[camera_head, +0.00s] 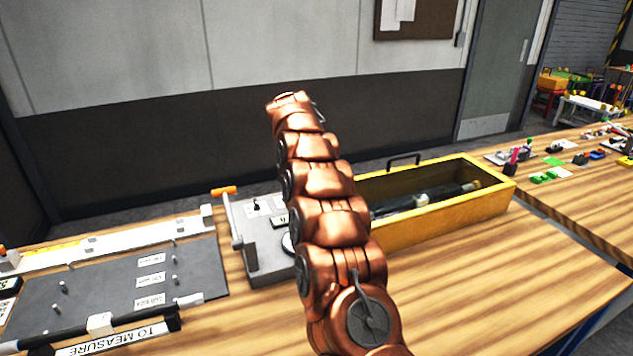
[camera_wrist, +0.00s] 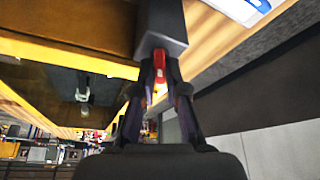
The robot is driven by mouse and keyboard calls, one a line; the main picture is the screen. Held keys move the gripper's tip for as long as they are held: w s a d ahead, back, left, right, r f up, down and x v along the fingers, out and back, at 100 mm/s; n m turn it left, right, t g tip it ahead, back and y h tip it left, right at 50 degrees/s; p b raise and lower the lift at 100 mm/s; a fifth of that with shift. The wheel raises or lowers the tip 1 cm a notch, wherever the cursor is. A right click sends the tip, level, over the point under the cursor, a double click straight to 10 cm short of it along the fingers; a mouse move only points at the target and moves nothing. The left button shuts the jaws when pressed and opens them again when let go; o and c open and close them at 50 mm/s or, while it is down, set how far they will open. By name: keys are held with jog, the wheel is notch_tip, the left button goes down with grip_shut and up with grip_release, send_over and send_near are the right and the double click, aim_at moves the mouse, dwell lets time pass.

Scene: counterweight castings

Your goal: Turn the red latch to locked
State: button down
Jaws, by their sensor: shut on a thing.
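The red latch (camera_wrist: 159,62) shows in the wrist view as a small red piece on a dark grey block (camera_wrist: 162,25). My gripper (camera_wrist: 160,74) has its two fingertips on either side of the latch and is shut on it. The fingers partly cover the latch, so I cannot tell its exact angle. In the head view my copper arm hides the latch and the gripper. A grey device (camera_head: 265,255) with an orange-handled lever (camera_head: 224,190) stands on the bench, left of my arm.
A yellow open crate (camera_head: 440,223) with dark items inside stands right of my arm. A dark plate (camera_head: 110,285) with pegs and labels lies at the left, by a "TO MEASURE" sign (camera_head: 115,338). The wooden bench (camera_head: 500,290) is clear at the front right.

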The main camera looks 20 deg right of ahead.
jog(key=shift+f+m+b, duration=0.1)
jog(key=shift+m+b, duration=0.3)
jog(key=shift+b, duration=0.15)
jog(key=shift+w, duration=0.1)
jog(key=shift+d+m+g+b, duration=0.1)
jog(key=shift+m+g+b, duration=0.2)
jog(key=shift+m, duration=0.2)
jog(key=shift+r+m, duration=0.25)
jog(key=shift+m, duration=0.15)
jog(key=m+p, duration=0.1)
jog(key=p, duration=0.1)
jog(key=g+p, duration=0.1)
jog(key=p, duration=0.1)
jog(key=shift+r+m+h, duration=0.25)
jog(key=shift+m+h, duration=0.05)
jog(key=shift+m, duration=0.1)
jog(key=shift+f+m+p, duration=0.15)
jog(key=shift+m+p, duration=0.35)
jog(key=shift+p, duration=0.7)
jog(key=shift+f+g, duration=0.1)
jog(key=shift+g, duration=0.2)
